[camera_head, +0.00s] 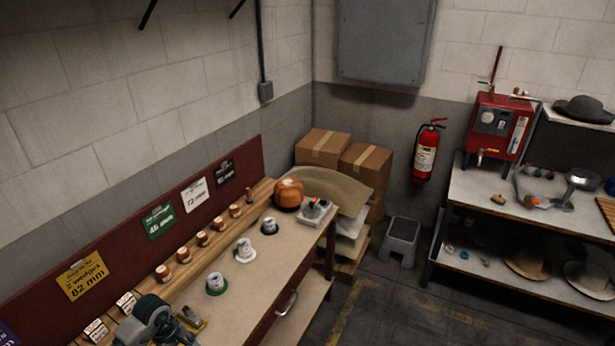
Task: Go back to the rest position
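Neither of my grippers can be made out in the head view. A dark grey-green rounded object (152,318) stands at the lower left on the workbench, cut by the bottom edge; I cannot tell what it is. The workbench (250,296) runs along the left wall. Several small white cups show on it, one on a green base (216,284), one on a white base (245,249) and one on a dark base (270,226).
Size signs line the red backboard (110,255). Cardboard boxes (365,160) and sacks stand in the corner. A grey step stool (402,241) is on the floor. A second table (475,205) at the right carries a red machine (499,126). The floor (395,310) between is clear.

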